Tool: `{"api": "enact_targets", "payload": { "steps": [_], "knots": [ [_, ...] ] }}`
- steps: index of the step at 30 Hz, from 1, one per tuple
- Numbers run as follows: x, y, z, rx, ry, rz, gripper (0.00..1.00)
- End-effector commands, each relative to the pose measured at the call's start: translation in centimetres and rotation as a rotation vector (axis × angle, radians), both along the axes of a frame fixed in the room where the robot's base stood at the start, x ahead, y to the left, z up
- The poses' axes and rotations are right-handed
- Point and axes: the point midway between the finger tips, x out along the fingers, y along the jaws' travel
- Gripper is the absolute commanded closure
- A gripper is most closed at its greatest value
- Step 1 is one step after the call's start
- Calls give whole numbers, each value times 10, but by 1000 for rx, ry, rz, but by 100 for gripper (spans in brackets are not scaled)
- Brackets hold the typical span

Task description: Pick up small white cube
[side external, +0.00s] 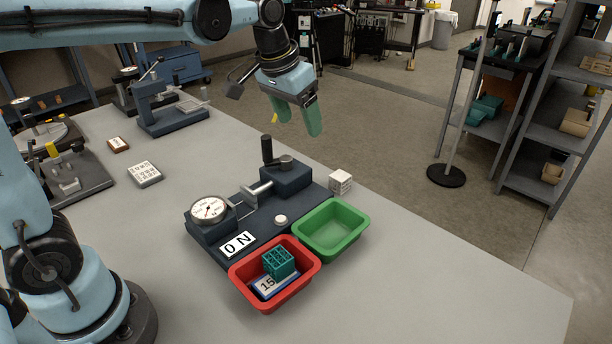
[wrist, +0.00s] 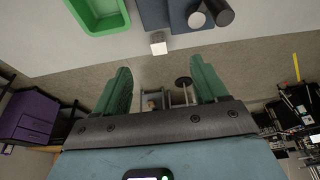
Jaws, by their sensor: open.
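The small white cube (side external: 340,181) sits near the table's far edge, just behind the green tray and beside the dark test fixture. It has a lattice-like patterned face. It also shows in the wrist view (wrist: 158,43), above and between my fingertips in the picture. My gripper (side external: 297,118) has green fingers and hangs above the table, higher than the cube and to its left in the side view. The fingers are spread apart with nothing between them; the open gripper also shows in the wrist view (wrist: 160,78).
A green tray (side external: 357,246) and a red tray (side external: 240,286) stand in front. The red one holds a teal lattice block (side external: 279,262) and a label marked 15. The dark fixture (side external: 255,222) has a dial gauge (side external: 209,208) and an upright handle (side external: 267,150). The right tabletop is clear.

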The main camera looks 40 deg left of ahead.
Motion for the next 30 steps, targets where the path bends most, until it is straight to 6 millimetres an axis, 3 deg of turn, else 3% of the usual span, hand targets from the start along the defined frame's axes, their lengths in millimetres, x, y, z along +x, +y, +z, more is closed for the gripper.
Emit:
{"api": "enact_targets", "payload": {
  "steps": [1,8,15,21,30],
  "knots": [
    [15,-1,0,0,23,0,28],
    [65,-5,-14,0,133,-2,28],
    [107,-9,-45,2,244,-1,28],
    [124,-11,-70,4,310,-1,28],
    [128,-12,-94,5,333,0,28]
  ]
}}
